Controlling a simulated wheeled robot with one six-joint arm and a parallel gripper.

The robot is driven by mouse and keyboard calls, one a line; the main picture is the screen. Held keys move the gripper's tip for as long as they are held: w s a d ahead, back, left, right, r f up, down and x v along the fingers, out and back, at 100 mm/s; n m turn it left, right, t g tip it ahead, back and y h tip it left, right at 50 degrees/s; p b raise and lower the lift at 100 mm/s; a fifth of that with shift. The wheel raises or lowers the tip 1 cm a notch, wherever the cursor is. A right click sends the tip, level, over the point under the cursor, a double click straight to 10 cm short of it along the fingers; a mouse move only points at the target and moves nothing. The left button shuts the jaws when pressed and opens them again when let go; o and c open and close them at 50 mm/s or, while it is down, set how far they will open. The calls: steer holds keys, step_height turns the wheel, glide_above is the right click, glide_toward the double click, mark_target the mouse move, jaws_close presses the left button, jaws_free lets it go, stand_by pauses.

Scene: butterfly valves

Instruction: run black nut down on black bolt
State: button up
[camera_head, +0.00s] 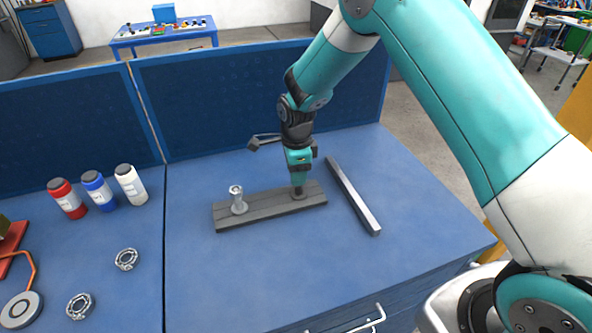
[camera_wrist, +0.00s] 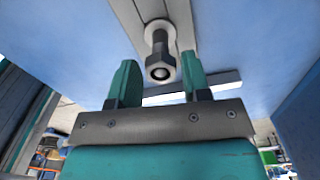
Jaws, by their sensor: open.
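The black bolt (camera_wrist: 159,39) stands up from a dark grey bar (camera_head: 255,210) on the blue workbench. The black nut (camera_wrist: 160,61) sits at the bolt's free end, with the bolt's tip showing in its hole and bare shank between nut and bar. My gripper (camera_wrist: 159,58) is open, its two teal fingers on either side of the nut with visible gaps. In the head view my gripper (camera_head: 298,187) points down over the right part of the bar and mostly hides the black bolt and nut. A silver bolt with a nut (camera_head: 237,200) stands upright on the bar's left part.
A loose grey bar (camera_head: 352,195) lies right of the bolt bar. Red (camera_head: 67,198), blue (camera_head: 98,190) and white (camera_head: 131,185) bottles stand at left. Two metal rings (camera_head: 126,259) (camera_head: 80,306) lie front left. A blue panel (camera_head: 240,95) closes the back. The bench front is clear.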

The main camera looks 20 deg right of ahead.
steer(key=n, duration=0.7)
steer(key=shift+s+d, duration=0.1)
steer(key=shift+s, duration=0.05)
steer(key=n, duration=0.6)
steer(key=shift+s+d+n, duration=0.1)
steer(key=shift+n, duration=0.2)
steer(key=n, duration=0.8)
steer(key=shift+s+d, duration=0.1)
steer(key=c, duration=0.7)
steer(key=m, duration=0.5)
steer(key=shift+m, duration=0.4)
steer(key=m, duration=0.6)
steer(key=shift+w+m, duration=0.25)
steer(key=shift+m, duration=0.05)
steer(key=m, duration=0.5)
steer(key=shift+w+a, duration=0.1)
steer(key=shift+a, duration=0.1)
steer(key=m, duration=0.6)
steer(key=shift+w+m, duration=0.1)
steer(key=shift+m, duration=0.2)
steer(key=o, duration=0.7)
steer(key=shift+a, duration=0.1)
